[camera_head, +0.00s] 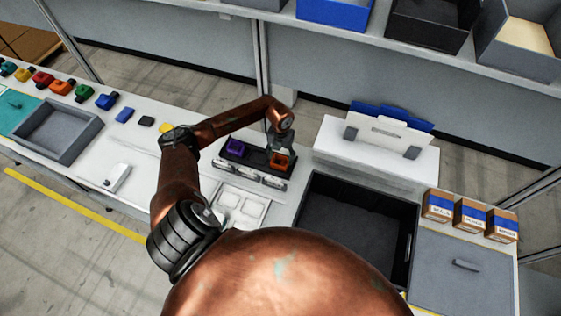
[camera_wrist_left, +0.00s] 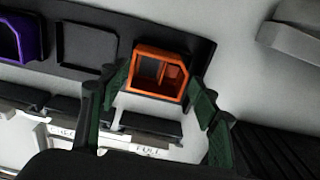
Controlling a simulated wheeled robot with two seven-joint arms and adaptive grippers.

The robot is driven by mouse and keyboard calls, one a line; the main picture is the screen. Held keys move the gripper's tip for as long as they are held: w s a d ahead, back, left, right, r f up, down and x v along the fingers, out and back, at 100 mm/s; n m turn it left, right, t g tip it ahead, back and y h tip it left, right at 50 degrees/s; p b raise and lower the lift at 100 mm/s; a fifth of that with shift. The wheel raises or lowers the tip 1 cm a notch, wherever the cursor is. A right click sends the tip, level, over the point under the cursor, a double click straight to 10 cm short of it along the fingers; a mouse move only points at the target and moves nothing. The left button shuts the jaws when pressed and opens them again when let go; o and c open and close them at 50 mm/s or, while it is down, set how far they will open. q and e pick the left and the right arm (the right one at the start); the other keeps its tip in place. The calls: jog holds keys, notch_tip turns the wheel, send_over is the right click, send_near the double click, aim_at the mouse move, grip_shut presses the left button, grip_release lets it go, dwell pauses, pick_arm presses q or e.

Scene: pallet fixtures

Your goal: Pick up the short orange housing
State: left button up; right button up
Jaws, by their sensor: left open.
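The short orange housing (camera_head: 278,161) sits in the right-hand place of a black pallet fixture (camera_head: 256,156). In the left wrist view the orange housing (camera_wrist_left: 160,73) shows as an open frame with a divider inside. My left gripper (camera_head: 280,143) is over the right end of the fixture. In the wrist view its two green-padded fingers (camera_wrist_left: 158,100) are spread, one on each side of the housing, with nothing held. I cannot tell whether they touch it. A purple housing (camera_head: 236,147) sits in the left place of the fixture, also seen in the wrist view (camera_wrist_left: 22,40). My right gripper is not in view.
An empty place (camera_wrist_left: 88,48) lies between the two housings. A large dark bin (camera_head: 355,220) stands to the right, with several labelled boxes (camera_head: 471,215) beyond it. A white stand (camera_head: 378,145) is behind. Several coloured parts and a grey tray (camera_head: 88,148) are at the left.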

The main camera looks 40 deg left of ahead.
aim_at(280, 162)
pick_arm(q)
jog(key=shift+s+f, duration=0.2)
jog(key=shift+f, duration=1.05)
jog(key=shift+w+f, duration=0.1)
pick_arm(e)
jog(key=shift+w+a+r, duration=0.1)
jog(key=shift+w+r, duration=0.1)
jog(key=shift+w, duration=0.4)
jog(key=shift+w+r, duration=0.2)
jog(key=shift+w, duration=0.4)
pick_arm(q)
jog(key=c, duration=0.6)
jog(key=shift+c, duration=1.3)
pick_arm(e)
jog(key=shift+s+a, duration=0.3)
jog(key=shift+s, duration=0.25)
